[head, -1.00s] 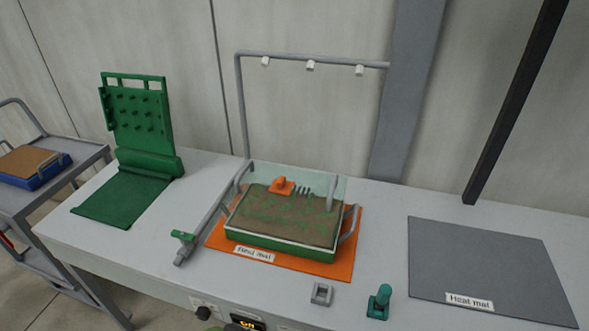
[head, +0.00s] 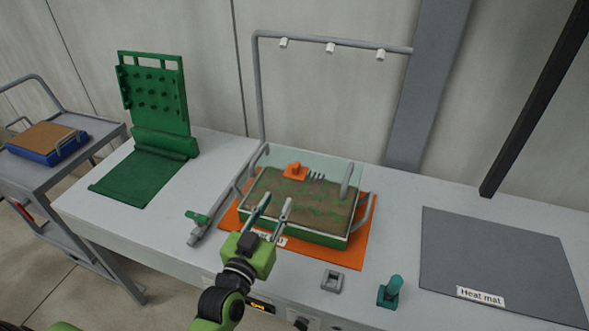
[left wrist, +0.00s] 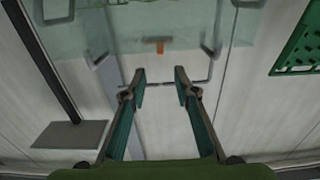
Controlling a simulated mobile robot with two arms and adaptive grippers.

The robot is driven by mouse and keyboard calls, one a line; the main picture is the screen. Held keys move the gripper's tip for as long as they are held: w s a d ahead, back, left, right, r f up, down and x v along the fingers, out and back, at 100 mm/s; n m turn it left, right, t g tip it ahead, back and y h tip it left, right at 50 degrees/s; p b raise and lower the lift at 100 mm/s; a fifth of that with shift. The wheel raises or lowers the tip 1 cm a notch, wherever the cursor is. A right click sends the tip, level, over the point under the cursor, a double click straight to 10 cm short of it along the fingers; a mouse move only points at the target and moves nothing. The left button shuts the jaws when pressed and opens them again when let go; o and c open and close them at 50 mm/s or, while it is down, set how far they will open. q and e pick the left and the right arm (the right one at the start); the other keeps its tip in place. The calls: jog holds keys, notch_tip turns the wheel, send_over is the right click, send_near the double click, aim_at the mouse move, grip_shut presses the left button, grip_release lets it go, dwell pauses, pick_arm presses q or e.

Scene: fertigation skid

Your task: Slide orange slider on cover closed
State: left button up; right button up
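The orange slider (head: 295,171) sits on the clear cover (head: 325,166) of a green soil tray (head: 298,226), beside a row of dark slots. The slider also shows in the left wrist view (left wrist: 160,46), beyond my fingertips. My left gripper (head: 275,202) is in front of the tray in the head view, its fingers pointing toward the cover. Its two fingers are apart with nothing between them in the left wrist view (left wrist: 160,78). It appears apart from the slider. My right gripper is in neither view.
The tray stands on an orange mat (head: 350,255) under a grey pipe frame with nozzles (head: 331,48). A valve pipe (head: 198,226) lies left of it. A grey switch (head: 332,281) and teal lever (head: 391,290) are front right. The heat mat (head: 497,262) is bare.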

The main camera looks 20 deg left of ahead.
aim_at(294, 170)
pick_arm(q)
jog(key=w+p, duration=0.1)
jog(key=w, duration=0.6)
jog(key=w+p, duration=0.1)
jog(key=w, duration=0.5)
jog(key=shift+w+d, duration=0.2)
jog(key=shift+w, duration=0.15)
grip_shut()
